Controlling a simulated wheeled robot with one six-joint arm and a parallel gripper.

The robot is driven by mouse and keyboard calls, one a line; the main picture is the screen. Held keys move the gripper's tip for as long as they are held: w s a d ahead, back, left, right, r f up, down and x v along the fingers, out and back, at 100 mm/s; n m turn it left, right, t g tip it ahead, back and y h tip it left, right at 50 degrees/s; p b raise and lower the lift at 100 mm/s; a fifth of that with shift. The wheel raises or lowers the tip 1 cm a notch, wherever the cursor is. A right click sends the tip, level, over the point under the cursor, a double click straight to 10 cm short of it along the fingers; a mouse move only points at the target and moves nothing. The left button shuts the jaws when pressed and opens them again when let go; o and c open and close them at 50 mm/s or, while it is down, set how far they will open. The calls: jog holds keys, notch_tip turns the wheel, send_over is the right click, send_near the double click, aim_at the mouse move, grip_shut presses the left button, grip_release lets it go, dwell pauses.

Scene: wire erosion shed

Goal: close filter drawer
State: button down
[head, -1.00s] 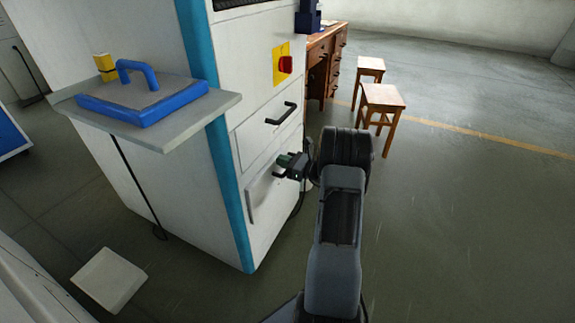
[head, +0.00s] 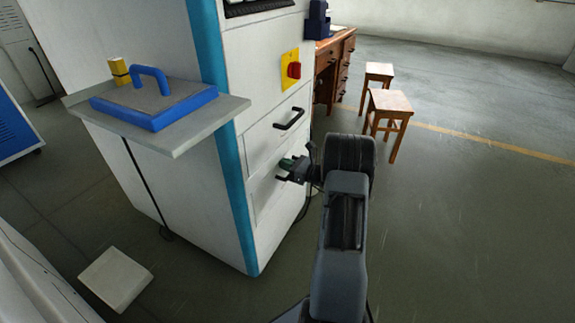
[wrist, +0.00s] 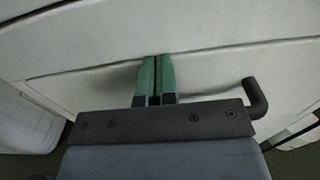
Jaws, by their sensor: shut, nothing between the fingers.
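The white machine cabinet has a lower drawer front (head: 268,199), which looks flush or nearly flush with the cabinet face; I cannot tell if a thin gap is left. My gripper (head: 286,163) is at the upper part of this front, its green fingers together and empty. In the wrist view the shut fingertips (wrist: 156,62) point at the pale drawer front (wrist: 95,85) and seem to touch it. A dark bar handle (wrist: 255,98) shows to their right, partly hidden by my gripper's body. The upper drawer (head: 270,138) with its black handle (head: 289,119) looks closed.
A grey shelf (head: 195,132) with a blue-handled plate (head: 155,102) juts from the cabinet's left side. A red switch (head: 294,70) is above the drawers. Wooden stools (head: 391,104) and a desk (head: 333,62) stand behind. The floor on the right is clear.

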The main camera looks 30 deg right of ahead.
jog(key=p+v, duration=0.3)
jog(key=v, duration=1.1)
